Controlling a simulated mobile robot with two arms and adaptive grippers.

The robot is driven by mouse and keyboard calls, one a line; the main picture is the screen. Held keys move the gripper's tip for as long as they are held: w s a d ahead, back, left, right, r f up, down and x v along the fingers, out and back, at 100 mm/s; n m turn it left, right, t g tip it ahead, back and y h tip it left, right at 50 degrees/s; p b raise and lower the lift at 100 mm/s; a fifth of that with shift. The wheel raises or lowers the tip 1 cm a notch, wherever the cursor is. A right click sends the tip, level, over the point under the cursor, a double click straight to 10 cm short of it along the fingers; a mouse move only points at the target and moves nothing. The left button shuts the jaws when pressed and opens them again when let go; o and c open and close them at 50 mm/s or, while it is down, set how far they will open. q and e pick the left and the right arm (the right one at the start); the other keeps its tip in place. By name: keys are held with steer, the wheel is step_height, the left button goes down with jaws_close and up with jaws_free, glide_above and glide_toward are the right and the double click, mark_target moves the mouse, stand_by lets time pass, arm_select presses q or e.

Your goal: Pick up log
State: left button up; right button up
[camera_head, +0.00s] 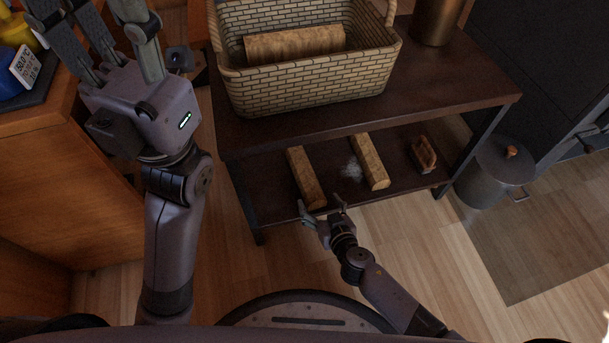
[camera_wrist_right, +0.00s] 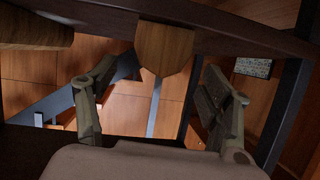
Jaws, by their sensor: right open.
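A log (camera_head: 306,178) lies on the lower shelf of a dark rack, with its near end close to the shelf's front edge. A second log (camera_head: 369,160) lies to its right. A third log (camera_head: 295,43) lies inside the wicker basket on top. My right gripper (camera_head: 324,207) is open and empty at the shelf's front edge, by the near end of the left log. In the right wrist view a wooden end (camera_wrist_right: 165,48), apparently a log's, shows between the open fingers. My left gripper (camera_head: 90,15) is raised at upper left, its fingers apart.
The basket (camera_head: 309,90) stands on the rack's upper board (camera_head: 430,90), which overhangs the lower shelf. A brush-like wooden thing (camera_head: 423,155) lies right on the lower shelf. A lidded metal bin (camera_head: 492,170) stands to the right. An orange wooden cabinet (camera_head: 60,190) is at left.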

mark_target(318, 202)
steer(key=b+x, duration=0.1)
steer(key=x, duration=0.1)
steer(key=f+x, duration=0.1)
steer(key=x, duration=0.1)
steer(key=shift+s+d+b, duration=0.1)
steer(key=shift+d+b, duration=0.05)
steer(key=shift+b, duration=0.2)
steer(key=shift+w, duration=0.25)
steer(key=c, duration=1.5)
